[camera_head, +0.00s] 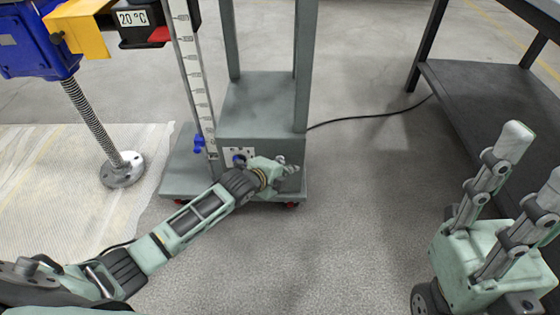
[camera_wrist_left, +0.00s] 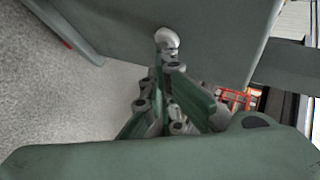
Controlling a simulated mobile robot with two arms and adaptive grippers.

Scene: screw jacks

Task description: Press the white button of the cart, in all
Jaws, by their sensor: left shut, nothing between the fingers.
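The cart (camera_head: 262,105) is a grey-green box with upright posts on a low wheeled base. Its front face carries a small pale panel with a blue knob (camera_head: 238,159), partly covered by my left arm. My left gripper (camera_head: 288,167) is shut and empty, close in front of the lower right of that face. In the left wrist view its fingers (camera_wrist_left: 172,80) converge towards the cart face. My right gripper (camera_head: 534,158) is open and empty, away from the cart.
A blue jack with a threaded screw (camera_head: 92,118) and round foot stands at the left over a pale mat (camera_head: 60,175). A dark shelf table (camera_head: 490,95) is at the right. A black cable (camera_head: 370,118) runs across the floor between cart and table. Floor before the cart is clear.

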